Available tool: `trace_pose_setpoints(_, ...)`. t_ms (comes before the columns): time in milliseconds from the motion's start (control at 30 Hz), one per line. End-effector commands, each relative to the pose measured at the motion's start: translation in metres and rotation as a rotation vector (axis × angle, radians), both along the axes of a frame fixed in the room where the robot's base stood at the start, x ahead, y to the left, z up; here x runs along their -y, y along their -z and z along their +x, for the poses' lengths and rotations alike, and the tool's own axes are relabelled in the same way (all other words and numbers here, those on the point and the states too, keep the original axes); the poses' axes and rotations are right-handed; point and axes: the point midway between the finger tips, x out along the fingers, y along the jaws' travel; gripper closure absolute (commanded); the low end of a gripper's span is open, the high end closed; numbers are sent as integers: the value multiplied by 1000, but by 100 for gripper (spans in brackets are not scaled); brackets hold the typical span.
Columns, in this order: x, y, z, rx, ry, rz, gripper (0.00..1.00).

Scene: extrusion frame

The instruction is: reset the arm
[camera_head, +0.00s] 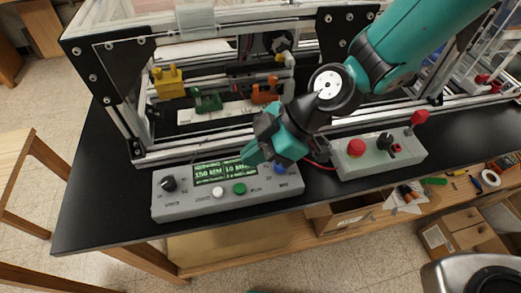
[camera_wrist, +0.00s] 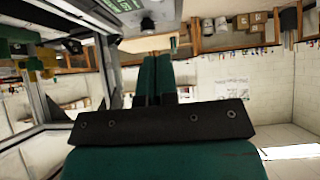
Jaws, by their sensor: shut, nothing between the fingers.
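My gripper (camera_head: 252,157) is teal and black and hangs over the right part of the grey control box in the head view. It is shut and empty; in the wrist view its two teal fingers (camera_wrist: 154,78) lie side by side.
An extrusion frame (camera_head: 190,152) with black corner plates stands behind the box on the black table (camera_head: 90,215). Inside are yellow (camera_head: 168,82), green (camera_head: 207,99) and orange (camera_head: 266,91) parts. A second grey box (camera_head: 375,160) with a red button sits right. The table's left end is clear.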

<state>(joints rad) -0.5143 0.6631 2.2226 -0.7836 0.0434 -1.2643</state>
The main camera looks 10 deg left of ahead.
Motion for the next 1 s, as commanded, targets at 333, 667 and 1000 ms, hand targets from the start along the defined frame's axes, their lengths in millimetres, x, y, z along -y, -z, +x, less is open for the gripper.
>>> trace_pose_setpoints(333, 12, -14, 4, 0, 0, 0, 100)
trace_pose_setpoints(667, 12, -14, 4, 0, 1, 1, 100)
trace_pose_setpoints(1000, 46, -58, 3, -86, 161, -111, 100)
